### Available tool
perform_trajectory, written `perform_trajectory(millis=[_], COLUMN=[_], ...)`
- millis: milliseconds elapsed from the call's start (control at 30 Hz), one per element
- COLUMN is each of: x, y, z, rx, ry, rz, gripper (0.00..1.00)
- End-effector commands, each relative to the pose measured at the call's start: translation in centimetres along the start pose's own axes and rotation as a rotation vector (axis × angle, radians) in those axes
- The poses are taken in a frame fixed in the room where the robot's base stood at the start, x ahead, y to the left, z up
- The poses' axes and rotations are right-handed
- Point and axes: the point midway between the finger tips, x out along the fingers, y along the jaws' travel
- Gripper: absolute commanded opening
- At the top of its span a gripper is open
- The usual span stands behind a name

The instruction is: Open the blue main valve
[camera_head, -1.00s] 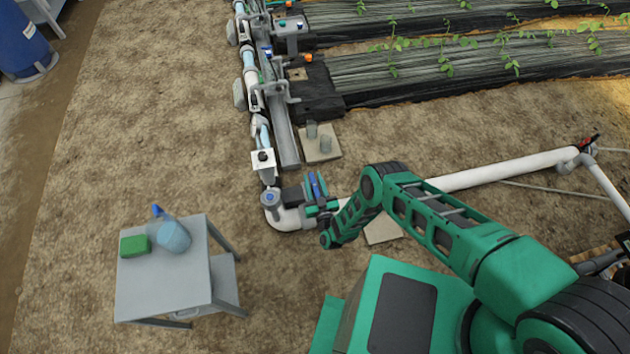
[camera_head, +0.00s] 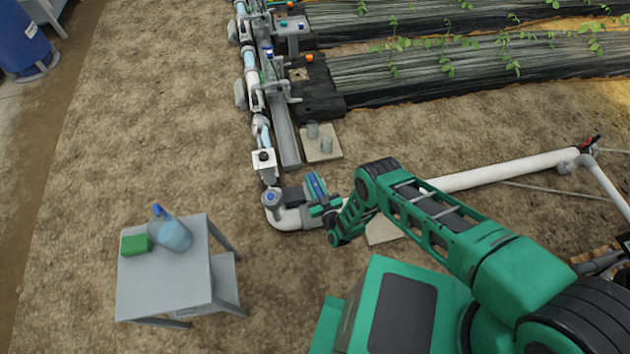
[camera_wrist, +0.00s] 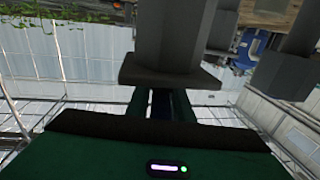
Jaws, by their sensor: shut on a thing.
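The blue main valve's handle (camera_head: 316,184) is a blue lever at the near end of the white pipe, just right of the pipe's elbow. My gripper (camera_head: 320,196) is around this lever, its green fingers closed on it. In the wrist view the two green fingers (camera_wrist: 160,105) stand close together with a dark blue strip of the handle between them. A grey blocky part (camera_wrist: 170,45) stands just beyond the fingertips and hides what lies behind it. The valve's body is mostly hidden by my gripper in the head view.
A white pipe (camera_head: 500,170) runs right from the valve, and a pipe line with fittings (camera_head: 252,80) runs away from it. A grey table (camera_head: 180,285) at lower left bears a blue bottle (camera_head: 172,236) and a green block (camera_head: 135,245). Bare soil lies between.

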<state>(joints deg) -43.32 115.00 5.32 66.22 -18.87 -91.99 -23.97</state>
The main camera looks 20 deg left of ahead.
Motion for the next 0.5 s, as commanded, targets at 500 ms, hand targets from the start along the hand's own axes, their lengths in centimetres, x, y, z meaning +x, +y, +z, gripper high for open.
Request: perform_trajectory(millis=[500], x=[0.12], y=[-0.31], z=[-0.07], rx=[-0.012], ry=[0.002], rz=[-0.315], gripper=[0.0])
